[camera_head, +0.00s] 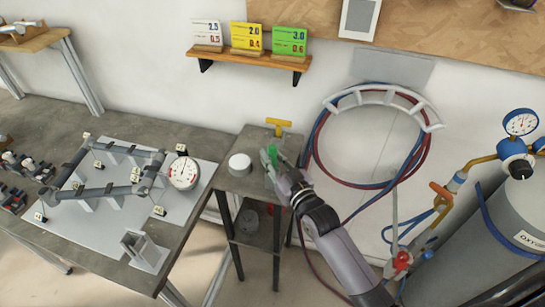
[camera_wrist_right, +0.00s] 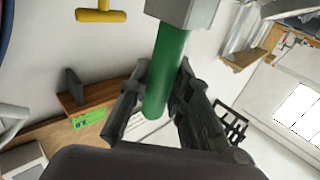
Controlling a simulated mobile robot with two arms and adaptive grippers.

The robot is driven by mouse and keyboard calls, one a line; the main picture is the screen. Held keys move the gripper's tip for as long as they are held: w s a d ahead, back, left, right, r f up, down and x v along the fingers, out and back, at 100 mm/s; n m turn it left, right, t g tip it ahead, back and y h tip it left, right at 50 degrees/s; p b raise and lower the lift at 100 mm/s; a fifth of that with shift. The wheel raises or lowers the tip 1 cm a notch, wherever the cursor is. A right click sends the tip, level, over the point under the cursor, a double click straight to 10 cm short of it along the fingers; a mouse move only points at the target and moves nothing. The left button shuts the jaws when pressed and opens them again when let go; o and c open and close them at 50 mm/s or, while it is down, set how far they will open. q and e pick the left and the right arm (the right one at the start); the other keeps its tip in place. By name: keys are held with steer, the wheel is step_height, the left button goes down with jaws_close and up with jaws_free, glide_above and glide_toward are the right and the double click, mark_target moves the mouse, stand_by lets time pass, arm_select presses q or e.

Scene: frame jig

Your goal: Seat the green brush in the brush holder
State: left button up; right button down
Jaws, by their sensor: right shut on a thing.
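The green brush (camera_head: 273,150) is at my right gripper (camera_head: 270,160), over the small side table in the head view. In the right wrist view the green brush's handle (camera_wrist_right: 166,75) runs between the fingers of my right gripper (camera_wrist_right: 157,100), which is shut on it. A grey flat-sided block (camera_wrist_right: 188,10) meets the far end of the green handle at the top edge of the wrist view. I cannot tell whether this block is the brush holder or part of the brush. My arm and gripper hide much of that spot in the head view. My left gripper is not in view.
A yellow T-shaped handle (camera_head: 278,123) stands at the table's back; it also shows in the wrist view (camera_wrist_right: 100,15). A white round object (camera_head: 240,164) sits left of my gripper. Hoses (camera_head: 318,160) hang at right. A workbench with a frame jig (camera_head: 110,190) stands at left.

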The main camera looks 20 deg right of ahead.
steer(key=shift+f, duration=0.15)
steer(key=c, duration=1.4)
jaws_free()
steer(key=s+d, duration=0.2)
steer(key=s, duration=1)
steer(key=shift+d, duration=0.15)
steer(key=shift+w, duration=0.1)
